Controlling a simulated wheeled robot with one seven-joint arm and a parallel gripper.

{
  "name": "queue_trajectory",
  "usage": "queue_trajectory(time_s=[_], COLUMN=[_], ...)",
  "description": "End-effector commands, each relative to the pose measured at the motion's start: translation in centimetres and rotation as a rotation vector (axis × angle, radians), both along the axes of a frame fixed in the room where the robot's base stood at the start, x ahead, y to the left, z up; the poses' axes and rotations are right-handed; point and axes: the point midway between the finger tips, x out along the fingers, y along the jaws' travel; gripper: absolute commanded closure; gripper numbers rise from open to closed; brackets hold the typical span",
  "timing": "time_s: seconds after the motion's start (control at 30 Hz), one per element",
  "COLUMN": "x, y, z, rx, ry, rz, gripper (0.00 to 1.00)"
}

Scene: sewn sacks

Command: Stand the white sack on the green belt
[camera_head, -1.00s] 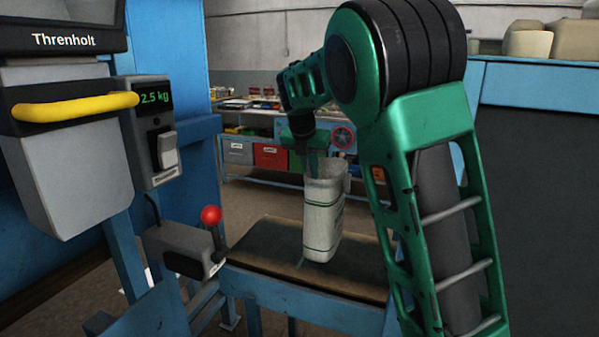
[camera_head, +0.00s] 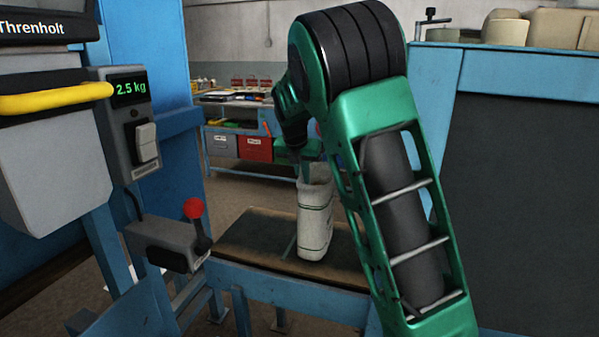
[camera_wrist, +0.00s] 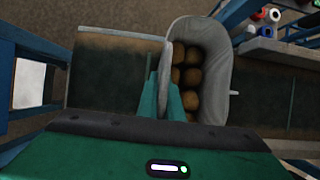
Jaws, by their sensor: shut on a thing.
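The white sack (camera_head: 314,222) with thin green stripes is upright over the brown-looking belt (camera_head: 253,236). I cannot tell whether its base touches the belt. My gripper (camera_head: 304,173) is above the sack and shut on its top rim. In the wrist view, the green fingers (camera_wrist: 162,88) pinch the left wall of the sack (camera_wrist: 214,55). The sack is open at the top, with several round brown things inside. The belt (camera_wrist: 105,85) shows on both sides of it. My arm hides part of the belt's right side in the head view.
A shelf with grey and red bins (camera_head: 258,148) is behind. A blue-framed dark panel (camera_head: 520,180) is at right.

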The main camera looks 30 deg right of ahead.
Motion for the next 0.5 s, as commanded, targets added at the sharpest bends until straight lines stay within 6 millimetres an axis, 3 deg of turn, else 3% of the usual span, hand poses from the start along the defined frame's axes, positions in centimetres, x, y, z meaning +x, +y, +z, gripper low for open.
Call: queue_trajectory(time_s=[0.23,0.33,0.5], x=[0.18,0.02,0.03], y=[-0.19,-0.05,-0.03], z=[-0.05,-0.46,-0.38], rx=[-0.003,-0.001,-0.001], ry=[-0.008,0.001,0.000], rz=[-0.001,0.000,0.000], gripper=[1.00,0.75,0.75])
